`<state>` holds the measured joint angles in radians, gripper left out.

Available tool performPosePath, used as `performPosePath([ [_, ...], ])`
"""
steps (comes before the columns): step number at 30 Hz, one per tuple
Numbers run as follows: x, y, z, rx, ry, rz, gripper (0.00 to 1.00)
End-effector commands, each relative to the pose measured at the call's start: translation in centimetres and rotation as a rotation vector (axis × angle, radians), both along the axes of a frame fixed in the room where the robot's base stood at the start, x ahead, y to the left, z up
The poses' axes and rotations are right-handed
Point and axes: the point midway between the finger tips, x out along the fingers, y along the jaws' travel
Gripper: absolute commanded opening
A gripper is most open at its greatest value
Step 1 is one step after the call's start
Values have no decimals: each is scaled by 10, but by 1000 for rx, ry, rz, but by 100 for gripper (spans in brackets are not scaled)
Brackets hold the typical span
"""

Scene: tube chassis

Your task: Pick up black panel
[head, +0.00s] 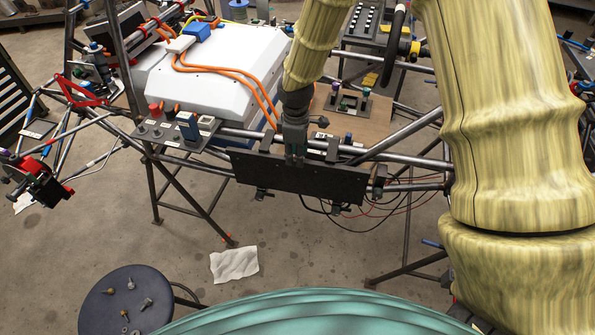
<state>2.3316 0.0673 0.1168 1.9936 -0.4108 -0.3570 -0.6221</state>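The black panel (325,183) is a long, dark, flat plate in the middle of the head view, standing nearly upright at the near side of the tube chassis (408,160). It lies in front of the chassis tubes, its right end slightly lower than its left. My gripper (294,160) points down from my yellow-covered arm, its fingertips at the panel's upper edge, a little left of its middle. The fingers look close together and overlap the panel. I cannot tell whether they are closed on it, and their far side is hidden.
A white box (220,70) with orange cables sits on the chassis behind left. A switch board (172,132) is left of the panel. Thin wires hang below right. A round stool (125,300) with bolts and a white paper (234,264) are on the near floor.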

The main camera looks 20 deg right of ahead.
Motion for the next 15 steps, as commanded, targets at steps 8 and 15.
performPosePath([
  [8,1,-2,-16,0,1,-3,30],
  [15,1,-2,-43,-1,3,-2,30],
])
